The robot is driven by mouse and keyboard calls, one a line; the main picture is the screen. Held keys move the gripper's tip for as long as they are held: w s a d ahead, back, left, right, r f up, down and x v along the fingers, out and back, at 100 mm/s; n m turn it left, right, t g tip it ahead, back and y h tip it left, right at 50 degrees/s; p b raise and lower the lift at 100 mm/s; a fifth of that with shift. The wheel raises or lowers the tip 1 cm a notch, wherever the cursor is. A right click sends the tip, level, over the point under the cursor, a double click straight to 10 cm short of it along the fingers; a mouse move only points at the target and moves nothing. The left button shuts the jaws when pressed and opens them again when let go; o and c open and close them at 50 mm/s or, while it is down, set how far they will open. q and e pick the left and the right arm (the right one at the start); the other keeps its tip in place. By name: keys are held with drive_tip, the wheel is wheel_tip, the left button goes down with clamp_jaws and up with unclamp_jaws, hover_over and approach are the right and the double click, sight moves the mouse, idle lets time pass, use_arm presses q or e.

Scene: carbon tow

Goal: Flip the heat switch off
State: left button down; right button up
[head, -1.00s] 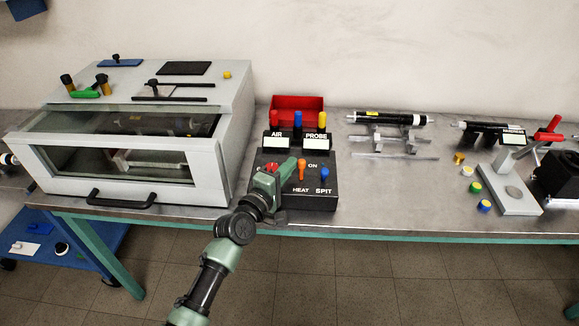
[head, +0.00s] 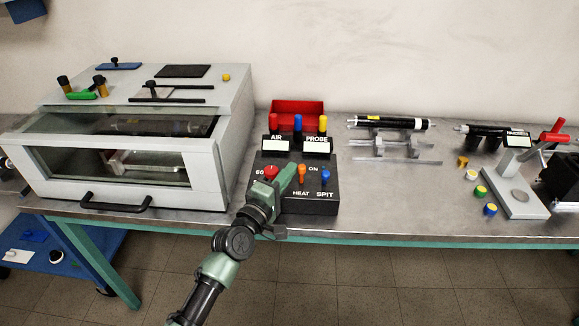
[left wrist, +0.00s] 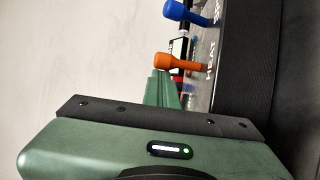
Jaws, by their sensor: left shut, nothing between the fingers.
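The black control box (head: 318,205) stands near the front edge of the bench. Its orange HEAT switch (head: 302,172) stands up between a red knob (head: 271,172) and the blue SPIT switch (head: 325,175). My left gripper (head: 290,172) is shut and empty, just left of the orange switch. In the left wrist view the green fingers (left wrist: 163,88) are together, close beside the orange switch (left wrist: 177,61); I cannot tell whether they touch it. The blue switch (left wrist: 186,12) is farther off there. My right gripper is not in view.
A grey glass-fronted oven (head: 125,190) stands at left. Behind the box are AIR and PROBE panels and a red bin (head: 297,108). A black cylinder on a stand (head: 388,122) and several coloured caps lie at right. Bench space right of the box is clear.

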use_arm(q)
drive_tip(key=shift+s+d+f+b, duration=0.2)
drive_tip(key=shift+b, duration=0.15)
drive_tip(key=shift+r, duration=0.1)
drive_tip(key=v, duration=0.7)
drive_tip(key=shift+s+a, duration=0.15)
drive_tip(key=shift+s, duration=0.2)
drive_tip(key=shift+f, duration=0.25)
